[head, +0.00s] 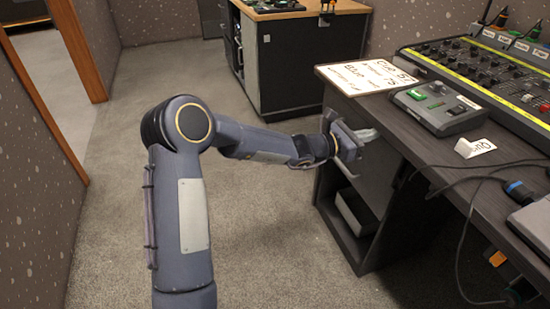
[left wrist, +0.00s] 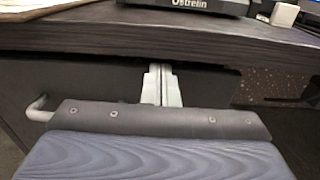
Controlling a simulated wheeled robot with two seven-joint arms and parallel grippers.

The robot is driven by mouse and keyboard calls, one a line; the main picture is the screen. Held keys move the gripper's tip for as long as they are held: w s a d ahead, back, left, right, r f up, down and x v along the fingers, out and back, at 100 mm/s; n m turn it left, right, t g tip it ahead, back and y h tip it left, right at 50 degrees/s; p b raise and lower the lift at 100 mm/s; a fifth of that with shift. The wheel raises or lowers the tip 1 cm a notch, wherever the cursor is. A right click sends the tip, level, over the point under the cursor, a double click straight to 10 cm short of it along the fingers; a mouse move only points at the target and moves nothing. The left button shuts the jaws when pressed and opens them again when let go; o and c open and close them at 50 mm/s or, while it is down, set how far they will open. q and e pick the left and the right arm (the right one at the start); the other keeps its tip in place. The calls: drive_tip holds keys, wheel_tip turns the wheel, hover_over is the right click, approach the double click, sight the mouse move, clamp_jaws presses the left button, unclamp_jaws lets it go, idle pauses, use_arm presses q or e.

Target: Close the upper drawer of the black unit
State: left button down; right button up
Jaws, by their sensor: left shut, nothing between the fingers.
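The black unit (head: 340,240) stands under the desk at right in the head view. Its upper drawer (head: 378,172) has a dark front just below the desktop, partly hidden behind my left gripper (head: 368,134). In the left wrist view the drawer front (left wrist: 80,82) spans the left and middle, with a pale bar handle (left wrist: 38,108) at left. My left gripper's pale fingers (left wrist: 160,84) are together and empty, pointing at the front right of the handle, close under the desktop edge. I cannot tell whether they touch it, or how far the drawer stands out. My right gripper is out of view.
The desktop (head: 400,125) carries a cue sign (head: 365,77), a small control box (head: 435,105), a mixing console (head: 490,75) and cables. Below the upper drawer is a box-like lower drawer or compartment (head: 356,212). Carpet left of the unit is clear.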

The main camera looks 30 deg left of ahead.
use_arm(q)
drive_tip(key=x, duration=0.2)
drive_tip(key=shift+w+d+r, duration=0.15)
drive_tip(key=shift+w+d, duration=0.05)
drive_tip(key=shift+w, duration=0.1)
drive_tip(key=shift+r, duration=0.1)
idle(0.3)
